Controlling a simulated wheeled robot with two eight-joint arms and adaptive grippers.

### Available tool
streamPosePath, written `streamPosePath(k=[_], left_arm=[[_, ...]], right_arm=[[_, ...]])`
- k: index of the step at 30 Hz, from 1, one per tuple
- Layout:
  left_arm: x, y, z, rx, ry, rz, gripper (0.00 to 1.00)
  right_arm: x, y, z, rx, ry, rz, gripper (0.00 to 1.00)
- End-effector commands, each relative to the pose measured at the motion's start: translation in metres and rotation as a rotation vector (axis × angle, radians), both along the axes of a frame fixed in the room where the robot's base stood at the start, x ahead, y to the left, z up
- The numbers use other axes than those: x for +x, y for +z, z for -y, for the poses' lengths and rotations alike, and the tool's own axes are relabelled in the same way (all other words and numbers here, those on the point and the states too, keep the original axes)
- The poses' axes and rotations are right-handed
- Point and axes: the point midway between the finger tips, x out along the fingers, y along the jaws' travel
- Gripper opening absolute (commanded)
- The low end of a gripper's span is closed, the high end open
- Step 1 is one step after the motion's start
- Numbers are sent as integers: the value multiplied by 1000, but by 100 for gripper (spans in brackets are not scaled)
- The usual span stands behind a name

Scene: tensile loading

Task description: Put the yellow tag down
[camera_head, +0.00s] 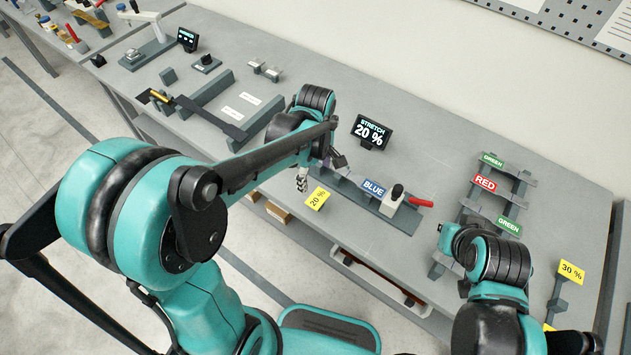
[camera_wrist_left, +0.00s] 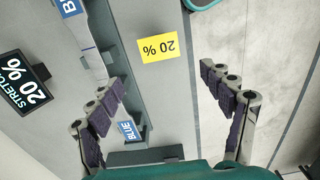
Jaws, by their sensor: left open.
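The yellow tag (camera_head: 317,198) marked "20 %" is on the grey table near its front edge, beside the long grey fixture. It also shows in the left wrist view (camera_wrist_left: 158,47), flat and face up, just beyond the fingertips. My left gripper (camera_head: 320,172) is over the table right by the tag. In the left wrist view the left gripper (camera_wrist_left: 162,82) has its fingers wide apart with nothing between them, and the tag is clear of both. My right arm comes in at the lower right, but its gripper cannot be made out.
The "STRETCH 20 %" display (camera_head: 372,131) stands behind the fixture. A blue label (camera_head: 374,188) and a red-handled clamp (camera_head: 420,202) are on the fixture. A rack with red and green labels (camera_head: 485,182) and a "30 %" tag (camera_head: 571,271) are to the right.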

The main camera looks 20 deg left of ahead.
Motion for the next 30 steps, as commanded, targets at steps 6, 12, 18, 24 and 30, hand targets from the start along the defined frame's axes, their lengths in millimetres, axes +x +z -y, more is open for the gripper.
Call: streamPosePath(k=[6,12,18,24,30], left_arm=[[-1,26,0,0,-3,1,80],[-18,47,-7,1,-166,86,80],[-58,74,-22,75,-577,295,80],[-91,83,-33,237,-953,463,80],[-104,83,-38,359,-1149,532,80]], right_arm=[[0,8,0,0,0,0,0],[0,8,0,0,0,0,0],[0,7,0,0,0,0,0],[0,7,0,0,0,0,0],[0,7,0,0,0,0,0]])
